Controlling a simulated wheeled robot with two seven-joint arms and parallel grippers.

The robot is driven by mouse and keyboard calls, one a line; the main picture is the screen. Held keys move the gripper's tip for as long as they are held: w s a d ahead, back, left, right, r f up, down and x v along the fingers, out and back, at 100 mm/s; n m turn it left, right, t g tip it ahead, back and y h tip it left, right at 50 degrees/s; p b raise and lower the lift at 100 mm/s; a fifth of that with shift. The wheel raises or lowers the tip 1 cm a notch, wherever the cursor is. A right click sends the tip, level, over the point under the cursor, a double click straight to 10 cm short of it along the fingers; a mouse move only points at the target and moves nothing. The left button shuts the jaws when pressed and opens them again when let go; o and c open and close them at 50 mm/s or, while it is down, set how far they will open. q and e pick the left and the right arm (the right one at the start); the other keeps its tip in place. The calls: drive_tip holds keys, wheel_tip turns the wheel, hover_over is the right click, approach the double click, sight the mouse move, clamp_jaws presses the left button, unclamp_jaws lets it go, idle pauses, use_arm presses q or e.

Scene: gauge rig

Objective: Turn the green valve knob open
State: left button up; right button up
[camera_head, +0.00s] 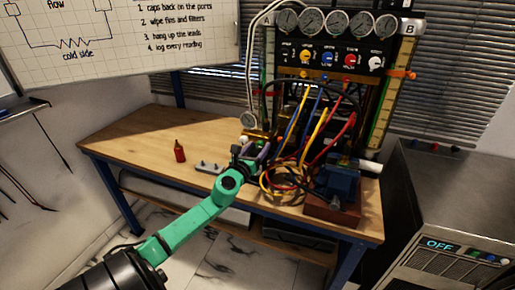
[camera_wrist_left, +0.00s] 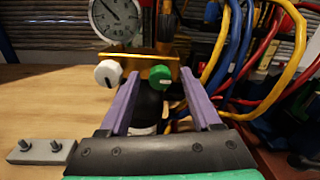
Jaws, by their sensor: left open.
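The green valve knob (camera_wrist_left: 160,76) is round with a pale mark on its face. It sits on a brass-coloured fitting, right of a white knob (camera_wrist_left: 108,73). My left gripper (camera_head: 260,150) reaches over the workbench to the foot of the gauge rig. In the left wrist view its two purple fingers (camera_wrist_left: 161,73) are apart, and the green knob shows between their tips. Whether the fingers touch the knob I cannot tell. In the head view the gripper largely hides the knob. My right gripper is not in view.
Yellow, blue and red hoses (camera_head: 285,182) hang close right of the gripper. A blue vise (camera_head: 338,178) stands at the bench's right. A grey bar with studs (camera_head: 209,167) and a small red bottle (camera_head: 180,152) stand left. The wooden bench (camera_head: 130,143) is clear at far left.

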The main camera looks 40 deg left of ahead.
use_arm(q)
clamp_jaws()
drive_tip(key=shift+n, duration=0.3)
drive_tip(key=n, duration=0.3)
drive_tip(key=shift+b, duration=0.4)
drive_tip(key=n, duration=0.9)
drive_tip(key=shift+n, duration=0.3)
drive_tip(key=n+p, duration=0.1)
drive_tip(key=n, duration=0.3)
drive_tip(key=shift+n, duration=0.3)
